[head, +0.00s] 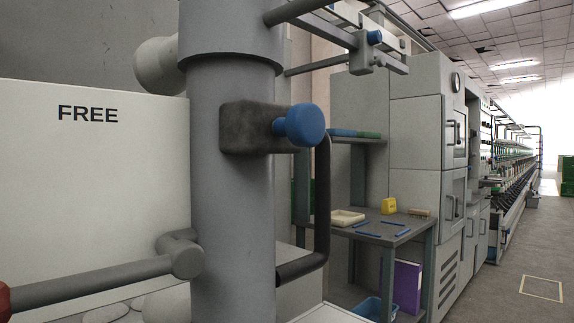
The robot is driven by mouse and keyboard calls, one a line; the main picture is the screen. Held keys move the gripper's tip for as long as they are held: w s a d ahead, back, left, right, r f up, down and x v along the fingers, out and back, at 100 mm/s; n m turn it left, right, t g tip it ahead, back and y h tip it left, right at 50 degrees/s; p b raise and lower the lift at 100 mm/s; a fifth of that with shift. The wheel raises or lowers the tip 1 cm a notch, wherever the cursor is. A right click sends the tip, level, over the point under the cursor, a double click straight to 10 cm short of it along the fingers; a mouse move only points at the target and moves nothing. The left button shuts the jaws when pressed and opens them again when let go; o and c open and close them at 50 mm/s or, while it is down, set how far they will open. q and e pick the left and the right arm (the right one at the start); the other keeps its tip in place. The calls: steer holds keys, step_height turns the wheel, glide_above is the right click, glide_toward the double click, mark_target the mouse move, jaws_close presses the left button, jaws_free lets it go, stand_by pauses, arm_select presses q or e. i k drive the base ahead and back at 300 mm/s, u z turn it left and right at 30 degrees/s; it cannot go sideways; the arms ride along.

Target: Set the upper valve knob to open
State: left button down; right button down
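A blue round knob (306,125) sticks out to the right from a dark worn block (245,128) on a thick grey vertical column (232,210). A smaller blue knob (374,37) sits higher up on a grey bracket (368,62) behind. No open or shut marking shows on either knob, so I cannot tell its setting. I cannot tell for certain which one is the upper valve knob. Neither of my grippers is in view.
A grey bar (100,284) joins the column at lower left, with a red end (4,301) at the picture edge. A dark bent pipe (322,200) runs below the large knob. A white panel (95,180) reads "FREE". A table (372,233) stands behind; the right aisle floor is mostly clear.

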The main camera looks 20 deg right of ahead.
mark_target(304, 124)
steer(key=k, duration=1.3)
steer(key=z, duration=0.35)
steer(key=i, duration=0.75)
steer(key=u, duration=0.15)
